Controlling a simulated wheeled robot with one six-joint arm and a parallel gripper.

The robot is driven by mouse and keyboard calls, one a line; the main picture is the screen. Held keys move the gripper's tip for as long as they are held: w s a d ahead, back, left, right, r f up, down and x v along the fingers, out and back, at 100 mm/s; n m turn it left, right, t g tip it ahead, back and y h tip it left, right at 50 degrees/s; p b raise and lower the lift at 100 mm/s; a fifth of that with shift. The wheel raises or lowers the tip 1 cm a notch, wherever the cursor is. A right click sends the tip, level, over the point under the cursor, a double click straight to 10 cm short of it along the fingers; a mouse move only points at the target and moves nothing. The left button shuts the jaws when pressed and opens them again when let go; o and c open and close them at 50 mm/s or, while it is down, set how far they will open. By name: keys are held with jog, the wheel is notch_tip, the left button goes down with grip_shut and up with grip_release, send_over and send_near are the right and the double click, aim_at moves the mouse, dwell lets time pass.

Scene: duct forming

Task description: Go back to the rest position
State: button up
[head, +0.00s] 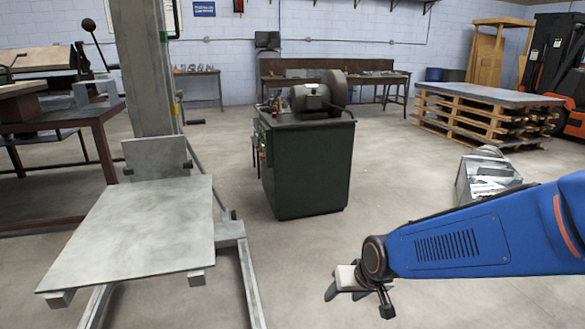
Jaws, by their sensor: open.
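My gripper (358,296) is at the end of my blue arm, in the lower right of the head view. Its dark fingers are spread apart and point downward over the concrete floor. I see nothing between them. No object touches the gripper. The far side of the gripper is hidden by its own wrist.
A lift with a bare grey metal platform (140,230) stands at the left. A green cabinet (310,170) bearing a grinder (312,97) stands in the middle. Metal ducting (487,175) lies behind my arm. Stacked pallets (470,118) stand at the back right. Floor between is clear.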

jog(key=s+d+r+h, duration=0.1)
jog(key=s+d+r, duration=0.5)
jog(key=s+d, duration=0.1)
jog(key=s+d+r+m+h, duration=0.1)
jog(key=s+d+r, duration=0.5)
jog(key=s+d, duration=0.2)
jog(key=shift+s+d+r, duration=0.2)
jog(key=shift+s, duration=1.05)
